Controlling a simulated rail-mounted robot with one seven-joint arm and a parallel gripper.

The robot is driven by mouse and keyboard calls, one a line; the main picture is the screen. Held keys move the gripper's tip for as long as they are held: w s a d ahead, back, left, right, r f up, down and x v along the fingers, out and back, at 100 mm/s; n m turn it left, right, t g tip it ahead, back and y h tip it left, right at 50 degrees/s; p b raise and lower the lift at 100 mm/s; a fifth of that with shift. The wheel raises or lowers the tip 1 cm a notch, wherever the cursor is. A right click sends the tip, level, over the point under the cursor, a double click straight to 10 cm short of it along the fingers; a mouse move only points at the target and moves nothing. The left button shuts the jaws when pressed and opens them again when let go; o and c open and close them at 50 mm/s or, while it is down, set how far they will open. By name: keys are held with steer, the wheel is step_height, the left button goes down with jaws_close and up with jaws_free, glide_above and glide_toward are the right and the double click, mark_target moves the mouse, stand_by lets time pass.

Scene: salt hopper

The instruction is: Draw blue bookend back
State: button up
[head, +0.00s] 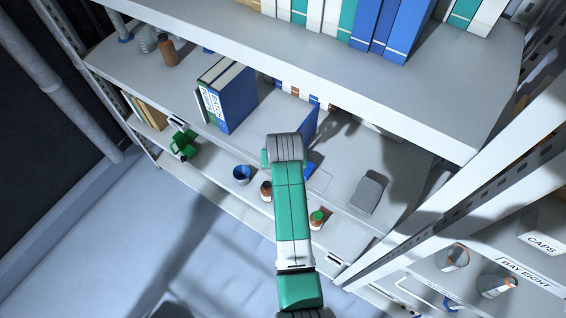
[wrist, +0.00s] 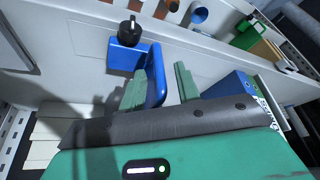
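The blue bookend (head: 308,124) stands on the middle shelf, partly hidden behind my green arm in the head view. In the wrist view its upright plate (wrist: 157,72) rises between my two green fingers, and its flat blue foot (wrist: 122,57) extends to the left. A black knobbed object (wrist: 129,32) appears on or just beyond the foot; I cannot tell if it touches. My gripper (wrist: 160,85) is open, with one finger on each side of the plate. The left finger looks close to the plate; a gap shows to the right finger.
Blue binders (head: 234,102) stand left of the bookend. A grey block (head: 369,190) lies to its right. The upper shelf (head: 330,50) overhangs; a rack post (head: 470,185) rises at right.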

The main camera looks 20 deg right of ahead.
steer(key=v, duration=0.6)
stand_by(0.3)
steer(key=w+a+r+n+t, duration=0.1)
steer(key=a+r+t, duration=0.25)
steer(key=r, duration=0.65)
steer(key=w+a+r+t+h+p, duration=0.15)
steer(key=r+t, duration=0.25)
steer(key=r, duration=0.6)
steer(key=w+a+r+n+t+y, duration=0.1)
steer(key=a+r+t, duration=0.2)
steer(key=r, duration=0.7)
steer(key=s+a+r+n+t+y, duration=0.1)
steer(key=s+a+r+t, duration=0.4)
steer(key=s+r, duration=0.4)
steer(key=s+a+r+n+t+y, duration=0.1)
steer(key=s+a+r+t, duration=0.4)
steer(key=r, duration=1.2)
steer(key=s+a, duration=0.1)
steer(key=s, duration=0.3)
steer(key=shift+s+n+y+p, duration=0.35)
steer(key=shift+s+n, duration=0.05)
